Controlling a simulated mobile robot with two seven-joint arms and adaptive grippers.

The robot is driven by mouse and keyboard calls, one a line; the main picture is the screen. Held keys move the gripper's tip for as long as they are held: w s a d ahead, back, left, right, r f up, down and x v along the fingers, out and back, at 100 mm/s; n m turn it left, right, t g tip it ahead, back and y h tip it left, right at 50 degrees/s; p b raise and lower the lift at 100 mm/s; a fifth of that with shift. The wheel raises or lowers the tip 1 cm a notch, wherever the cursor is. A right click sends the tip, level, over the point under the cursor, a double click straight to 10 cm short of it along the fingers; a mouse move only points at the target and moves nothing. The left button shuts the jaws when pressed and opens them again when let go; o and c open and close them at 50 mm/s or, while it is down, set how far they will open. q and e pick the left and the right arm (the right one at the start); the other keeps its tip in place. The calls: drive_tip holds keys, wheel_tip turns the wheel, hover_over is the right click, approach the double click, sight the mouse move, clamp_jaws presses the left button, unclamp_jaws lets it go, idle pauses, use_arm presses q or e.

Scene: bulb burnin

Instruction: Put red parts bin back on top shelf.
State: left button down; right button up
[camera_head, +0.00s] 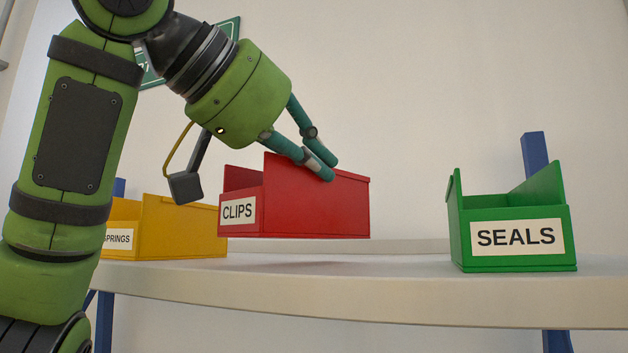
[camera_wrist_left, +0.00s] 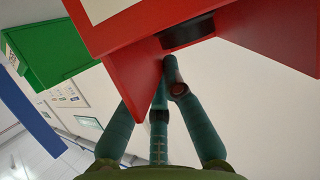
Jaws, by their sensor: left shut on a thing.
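The red parts bin (camera_head: 315,205), labelled CLIPS, is in the middle of the head view, just above the top shelf (camera_head: 330,293). A dark patch lies on the shelf under it, and its base looks slightly clear of the surface. My left gripper (camera_head: 318,165) is shut on the bin's upper wall from above. In the left wrist view the red bin (camera_wrist_left: 120,70) fills the top, with the teal fingers of the gripper (camera_wrist_left: 168,75) against it. The inside of the bin is mostly hidden. My right gripper is not in view.
A yellow bin (camera_head: 180,230) labelled SPRINGS stands left of the red bin, partly behind my arm. A green bin (camera_head: 515,237) labelled SEALS stands to the right, with bare shelf between. Blue posts (camera_head: 536,155) rise behind. A green sign (camera_head: 228,30) hangs on the wall.

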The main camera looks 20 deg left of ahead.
sight(301, 204)
use_arm(q)
drive_tip(key=shift+w+f, duration=0.2)
drive_tip(key=shift+f, duration=0.7)
drive_tip(key=shift+a+f, duration=0.2)
drive_tip(key=shift+f, duration=0.15)
drive_tip(key=shift+s, duration=0.1)
drive_tip(key=shift+d, duration=0.15)
drive_tip(key=shift+f, duration=0.2)
drive_tip(key=c, duration=1.4)
unclamp_jaws()
drive_tip(key=shift+r, duration=0.1)
